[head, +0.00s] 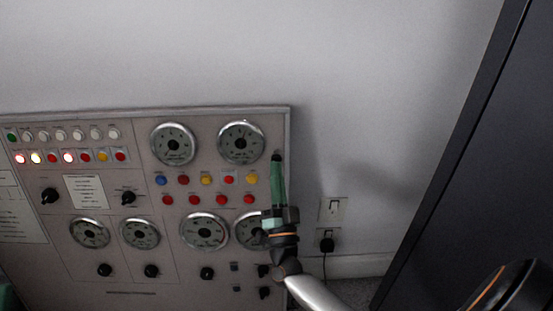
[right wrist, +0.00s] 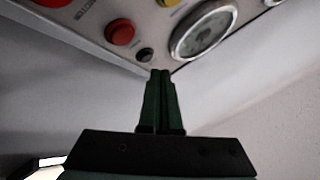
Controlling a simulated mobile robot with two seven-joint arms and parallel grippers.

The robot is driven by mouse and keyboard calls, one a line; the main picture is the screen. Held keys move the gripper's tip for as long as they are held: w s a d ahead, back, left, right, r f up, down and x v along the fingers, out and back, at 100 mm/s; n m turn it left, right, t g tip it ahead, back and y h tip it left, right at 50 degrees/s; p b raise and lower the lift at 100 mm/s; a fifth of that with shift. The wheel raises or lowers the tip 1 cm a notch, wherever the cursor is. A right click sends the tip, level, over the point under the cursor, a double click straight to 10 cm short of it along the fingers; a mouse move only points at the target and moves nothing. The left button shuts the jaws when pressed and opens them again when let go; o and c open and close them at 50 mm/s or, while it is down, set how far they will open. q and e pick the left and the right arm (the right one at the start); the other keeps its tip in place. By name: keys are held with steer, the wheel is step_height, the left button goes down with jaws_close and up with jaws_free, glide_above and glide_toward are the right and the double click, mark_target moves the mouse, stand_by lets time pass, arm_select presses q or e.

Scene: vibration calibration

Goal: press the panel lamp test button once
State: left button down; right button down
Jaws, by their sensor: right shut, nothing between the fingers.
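The grey control panel (head: 140,185) stands against the wall and carries several gauges, lamps, knobs and buttons. Its labels are too small to read, so I cannot tell for certain which one is the lamp test button. My right gripper (head: 277,160) is shut and empty, its green fingers in front of the panel's right edge. In the right wrist view the closed fingertips (right wrist: 160,74) are close to a small dark round button (right wrist: 145,54) near the panel's corner. I cannot tell whether they touch it. My left gripper is not in view.
A red button (right wrist: 120,33) and a gauge (right wrist: 204,30) flank the dark button in the right wrist view. A wall socket with a black plug (head: 327,243) is right of the panel.

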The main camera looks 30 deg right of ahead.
steer(key=s+p, duration=0.1)
steer(key=s+a, duration=0.1)
steer(key=s+a+r+p, duration=0.1)
steer(key=s, duration=0.1)
steer(key=shift+a+p, duration=0.25)
steer(key=shift+p, duration=0.05)
stand_by(0.7)
